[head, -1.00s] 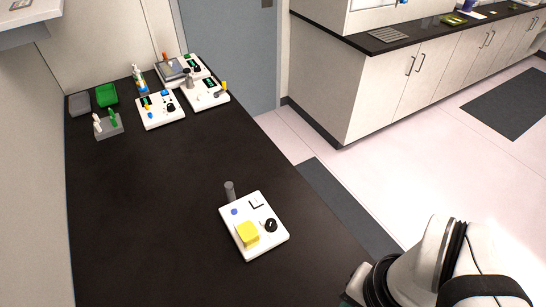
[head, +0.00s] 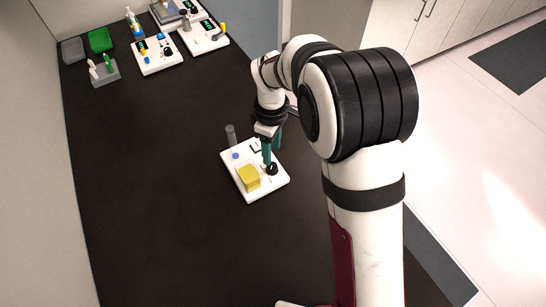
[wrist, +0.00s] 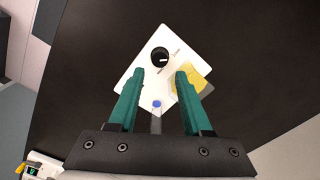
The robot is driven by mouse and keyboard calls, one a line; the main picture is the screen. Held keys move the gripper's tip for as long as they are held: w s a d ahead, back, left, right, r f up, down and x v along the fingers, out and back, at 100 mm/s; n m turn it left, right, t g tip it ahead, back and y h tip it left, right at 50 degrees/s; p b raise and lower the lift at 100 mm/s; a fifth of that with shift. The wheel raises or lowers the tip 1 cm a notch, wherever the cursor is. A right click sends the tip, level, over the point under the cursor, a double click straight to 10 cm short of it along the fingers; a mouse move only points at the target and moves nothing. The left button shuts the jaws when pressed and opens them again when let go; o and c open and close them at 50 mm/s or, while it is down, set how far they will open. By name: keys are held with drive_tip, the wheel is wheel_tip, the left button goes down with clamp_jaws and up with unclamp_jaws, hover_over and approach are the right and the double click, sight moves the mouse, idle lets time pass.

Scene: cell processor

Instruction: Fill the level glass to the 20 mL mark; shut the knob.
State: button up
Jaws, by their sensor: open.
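A white station board (head: 238,183) lies on the dark bench and fills the middle of the wrist view (wrist: 134,72). On it are a black knob (head: 272,169), a yellow block (head: 249,178) and a small blue part (head: 236,156). A grey upright cylinder (head: 231,136) stands at its far edge. My gripper (head: 273,156) is open above the board by the knob. In the wrist view the teal fingers (wrist: 159,72) are apart and empty, with the knob (wrist: 160,57) just beyond their tips. I cannot make out a level glass, its marks or any liquid.
Several other white stations (head: 158,58), a green bin (head: 101,40), a grey bin (head: 72,50) and a grey rack (head: 105,76) stand at the bench's far end. The bench left of the board is clear. My arm covers the bench's right side.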

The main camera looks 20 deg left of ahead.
sight(272, 165)
wheel_tip(272, 165, down, 7)
drive_tip(key=shift+f, duration=0.1)
clamp_jaws()
idle(0.3)
